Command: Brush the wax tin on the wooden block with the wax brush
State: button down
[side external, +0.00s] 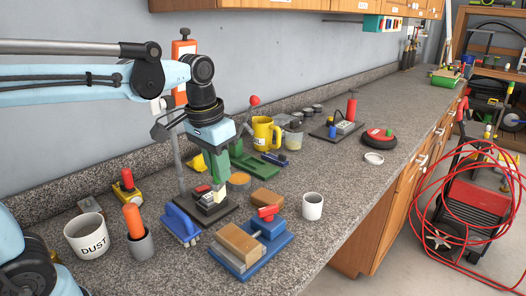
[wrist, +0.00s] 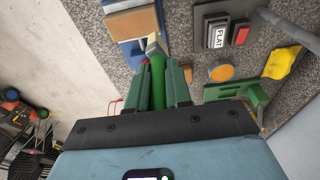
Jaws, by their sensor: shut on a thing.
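My gripper (wrist: 158,70) is shut on the wax brush (wrist: 158,84); its green handle stands between the green fingers and its pale tip points away from the wrist. In the side view my gripper (side external: 221,172) hangs low over the counter, with the brush hard to tell from the fingers. The wax tin (side external: 240,181), round with an amber top, sits close to the gripper; it also shows in the wrist view (wrist: 221,72), right of the brush and apart from its tip. A wooden block (side external: 265,198) lies on the counter in front of the tin.
A blue vise (side external: 270,240) holding wood and a white cup (side external: 312,206) stand in front. A switch box (wrist: 216,35) marked FLAT and a yellow cloth (wrist: 283,61) flank the tin. A blue brush (side external: 181,224) and DUST cup (side external: 87,237) are at left.

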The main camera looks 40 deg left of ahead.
aim_at(221, 198)
jog(key=shift+f, duration=0.1)
jog(key=shift+f, duration=3)
notch_tip(221, 198, down, 2)
jog(key=shift+f, duration=0.1)
jog(key=shift+d+r, duration=0.25)
jog(key=shift+d, duration=0.65)
jog(key=shift+d+f, duration=0.15)
jog(key=shift+d, duration=3.95)
jog(key=shift+a, duration=5.05)
jog(key=shift+r, duration=4.05)
jog(key=shift+f, duration=0.2)
